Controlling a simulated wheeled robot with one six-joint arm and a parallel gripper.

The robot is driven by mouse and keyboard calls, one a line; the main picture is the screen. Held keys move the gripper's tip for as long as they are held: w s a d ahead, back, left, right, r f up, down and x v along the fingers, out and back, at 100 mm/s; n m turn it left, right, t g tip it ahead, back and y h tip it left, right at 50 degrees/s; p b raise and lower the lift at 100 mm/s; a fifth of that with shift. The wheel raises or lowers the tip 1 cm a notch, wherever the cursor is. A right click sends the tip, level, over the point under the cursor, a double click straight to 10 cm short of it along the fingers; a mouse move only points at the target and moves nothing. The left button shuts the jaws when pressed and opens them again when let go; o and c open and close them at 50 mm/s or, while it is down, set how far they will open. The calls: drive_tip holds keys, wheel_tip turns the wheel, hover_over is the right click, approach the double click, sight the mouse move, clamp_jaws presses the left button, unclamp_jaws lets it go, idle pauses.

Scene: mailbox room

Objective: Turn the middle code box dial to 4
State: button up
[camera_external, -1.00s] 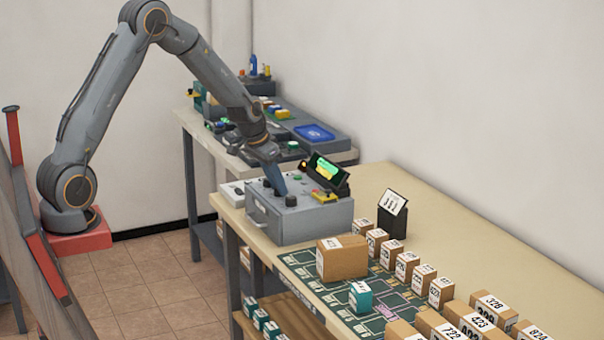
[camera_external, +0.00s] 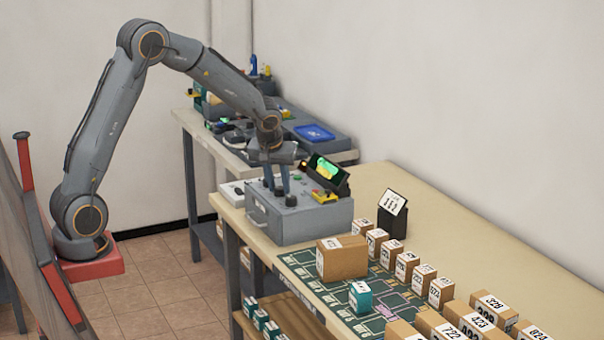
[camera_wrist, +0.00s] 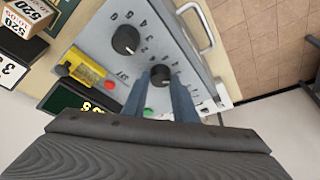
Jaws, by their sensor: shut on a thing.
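The grey code box (camera_external: 300,222) stands on the near end of the wooden table, with black dials on its top. My gripper (camera_external: 277,192) points down onto the box, its two fingers shut on the middle dial (camera_wrist: 160,74). The wrist view shows the fingers on either side of this dial. Another black dial (camera_wrist: 125,40) stands free beside it, with numbers around it; it also shows in the external view (camera_external: 291,200). Any third dial is hidden by my gripper. I cannot read which number the middle dial points to.
A lit green display (camera_external: 325,168) stands at the back of the box, near a yellow device (camera_wrist: 86,68), a red button (camera_wrist: 108,84) and a green button (camera_wrist: 148,112). A handle (camera_wrist: 196,25) juts from the box's side. Cardboard boxes (camera_external: 342,258) stand to the right.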

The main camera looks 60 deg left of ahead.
drive_tip(key=n+b, duration=0.1)
drive_tip(key=b, duration=0.1)
drive_tip(key=n+g+b, duration=0.1)
drive_tip(key=n+b, duration=0.1)
drive_tip(key=shift+w+d+f+y, duration=0.1)
drive_tip(key=shift+w+f+y, duration=0.1)
drive_tip(key=shift+y, duration=0.1)
drive_tip(key=shift+r+n+g+y+b, duration=0.15)
drive_tip(key=shift+n+g+b, duration=0.2)
drive_tip(key=shift+n+b, duration=0.45)
drive_tip(key=shift+n+g+y+b, duration=0.15)
drive_tip(key=shift+n+g+b, duration=0.25)
drive_tip(key=shift+n, duration=0.6)
drive_tip(key=o, duration=1)
drive_tip(key=shift+o, duration=0.2)
drive_tip(key=shift+r, duration=0.1)
drive_tip(key=v, duration=0.7)
drive_tip(key=shift+r+b, duration=0.35)
drive_tip(key=shift+b, duration=0.1)
